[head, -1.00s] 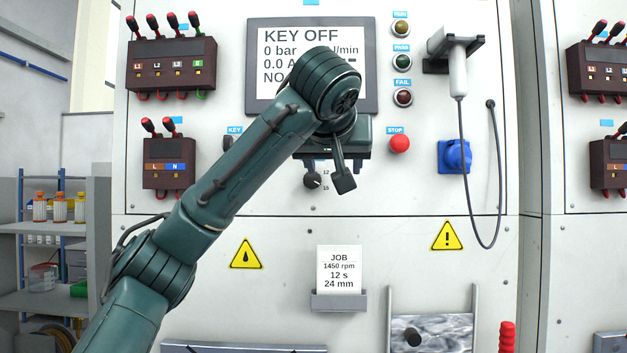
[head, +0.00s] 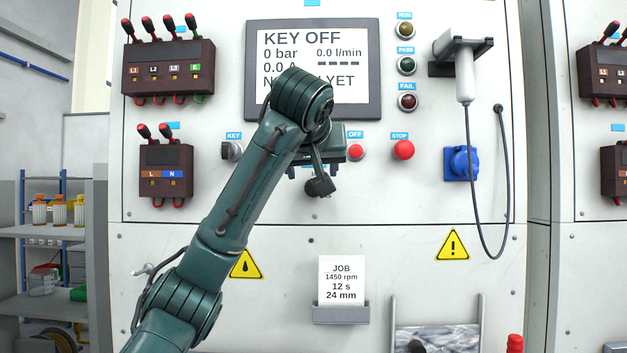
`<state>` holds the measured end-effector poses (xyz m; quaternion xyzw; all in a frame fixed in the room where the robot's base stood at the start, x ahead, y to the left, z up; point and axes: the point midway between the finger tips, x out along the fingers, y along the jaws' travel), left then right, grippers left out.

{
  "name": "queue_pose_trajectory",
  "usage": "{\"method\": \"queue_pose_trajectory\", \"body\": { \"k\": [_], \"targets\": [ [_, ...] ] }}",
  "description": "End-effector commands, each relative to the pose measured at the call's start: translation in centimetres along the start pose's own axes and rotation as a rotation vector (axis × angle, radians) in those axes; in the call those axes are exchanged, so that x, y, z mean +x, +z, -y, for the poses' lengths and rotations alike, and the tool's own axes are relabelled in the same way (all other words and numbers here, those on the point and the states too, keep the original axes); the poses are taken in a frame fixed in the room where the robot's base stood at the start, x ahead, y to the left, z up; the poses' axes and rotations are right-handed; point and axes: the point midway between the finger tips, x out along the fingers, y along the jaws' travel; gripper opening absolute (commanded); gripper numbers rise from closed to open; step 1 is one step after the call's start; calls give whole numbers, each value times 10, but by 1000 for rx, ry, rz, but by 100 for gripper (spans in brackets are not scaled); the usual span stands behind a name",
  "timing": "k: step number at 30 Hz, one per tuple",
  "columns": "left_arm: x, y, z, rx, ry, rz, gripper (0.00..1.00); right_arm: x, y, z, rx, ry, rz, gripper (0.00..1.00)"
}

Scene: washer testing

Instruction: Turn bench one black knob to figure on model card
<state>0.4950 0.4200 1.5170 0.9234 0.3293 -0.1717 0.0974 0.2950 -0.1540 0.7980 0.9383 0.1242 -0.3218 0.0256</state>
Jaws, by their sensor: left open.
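The model card (head: 341,281) stands in a grey holder on the lower panel. It reads JOB, 1450 rpm, 12 s, 24 mm. My left gripper (head: 312,172) is in front of the panel below the screen, its two dark fingertips apart, with nothing seen between them. The black knob and its scale are hidden or nearly so behind the gripper and the dark part hanging below it, so I cannot read its pointer. I cannot tell whether the gripper touches the knob. My right gripper is not in view.
The screen (head: 365,95) shows KEY OFF and is partly covered by my left arm. A key switch (head: 231,150) is left of the gripper; red OFF (head: 356,152) and STOP (head: 403,150) buttons are right. A cabled handheld device (head: 465,78) hangs farther right.

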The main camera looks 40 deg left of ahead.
Motion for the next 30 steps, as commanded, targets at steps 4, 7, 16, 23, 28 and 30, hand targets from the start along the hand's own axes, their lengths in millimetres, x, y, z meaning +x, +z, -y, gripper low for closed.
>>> {"method": "queue_pose_trajectory", "body": {
  "k": [4,7,16,23,28,30],
  "targets": [
    [33,-2,1,2,-7,4,57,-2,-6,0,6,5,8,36],
    [50,-1,2,1,-7,4,57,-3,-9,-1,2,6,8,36],
    [73,0,0,1,-3,1,57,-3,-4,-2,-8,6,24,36],
    [74,0,0,1,-2,0,57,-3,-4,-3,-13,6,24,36],
    [73,0,0,1,-2,0,45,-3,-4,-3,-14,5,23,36],
    [73,0,0,1,-2,0,39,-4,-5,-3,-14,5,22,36]
  ]
}}
